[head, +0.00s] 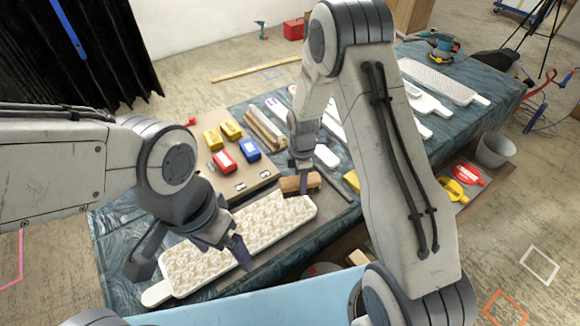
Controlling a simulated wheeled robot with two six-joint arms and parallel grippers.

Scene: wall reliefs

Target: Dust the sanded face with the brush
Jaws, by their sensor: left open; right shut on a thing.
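A long white board with a handle lies slanting on the near end of the table, its face (275,222) covered in a cream bumpy relief. My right gripper (302,190) is shut on a brush with a wooden block (313,181). The brush is at the far right end of the relief; I cannot tell whether its bristles touch the face. My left gripper (192,264) is open and empty over the near left part of the board, and it hides some of the relief.
A tan board (238,181) with yellow, red and blue blocks lies behind the relief. More white boards (443,81) and a sander (443,45) are farther along the cloth-covered table. A grey bucket (495,150) stands at right, beside red and yellow tools.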

